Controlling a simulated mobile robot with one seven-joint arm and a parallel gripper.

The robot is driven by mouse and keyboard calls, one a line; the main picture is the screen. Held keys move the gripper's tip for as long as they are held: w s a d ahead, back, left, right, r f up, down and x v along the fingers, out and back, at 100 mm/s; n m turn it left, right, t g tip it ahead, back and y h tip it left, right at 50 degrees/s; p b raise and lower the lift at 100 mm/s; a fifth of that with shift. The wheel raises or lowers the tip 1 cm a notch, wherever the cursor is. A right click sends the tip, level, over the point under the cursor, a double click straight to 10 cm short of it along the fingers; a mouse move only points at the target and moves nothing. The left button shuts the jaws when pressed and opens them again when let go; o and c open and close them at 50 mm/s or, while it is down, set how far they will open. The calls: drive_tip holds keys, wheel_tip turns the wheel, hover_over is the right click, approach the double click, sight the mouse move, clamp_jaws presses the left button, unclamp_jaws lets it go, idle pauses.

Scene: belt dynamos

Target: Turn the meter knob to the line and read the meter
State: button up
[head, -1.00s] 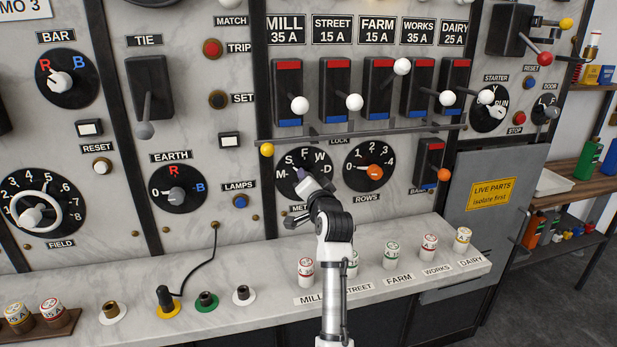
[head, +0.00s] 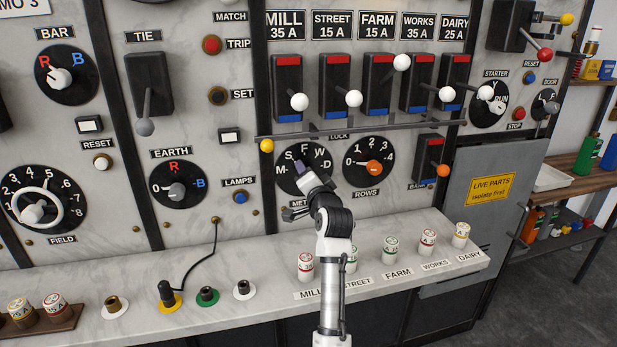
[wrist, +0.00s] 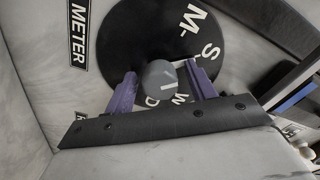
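The meter knob is a grey round knob (wrist: 160,80) on a black dial (head: 284,181) lettered M, S, F, W and D. In the wrist view it lies between the two purple fingers of my gripper (wrist: 160,83), with a small gap on each side. A white mark shows on the knob's face, but I cannot tell exactly which letter it points to. The METER label (wrist: 79,32) is beside the dial. In the head view my gripper (head: 304,168) is in front of the dial and hides the knob. No meter face is visible.
The orange ROWS knob (head: 374,169) is close to the right, and a lock rail (head: 360,130) runs just above. The EARTH knob (head: 176,190) is to the left. Below, a marble shelf (head: 250,320) carries labelled fuses (head: 391,248) and coloured sockets (head: 207,296).

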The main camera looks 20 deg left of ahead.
drive_tip(key=b+v, duration=0.4)
drive_tip(key=v, duration=1)
drive_tip(key=shift+w, duration=0.1)
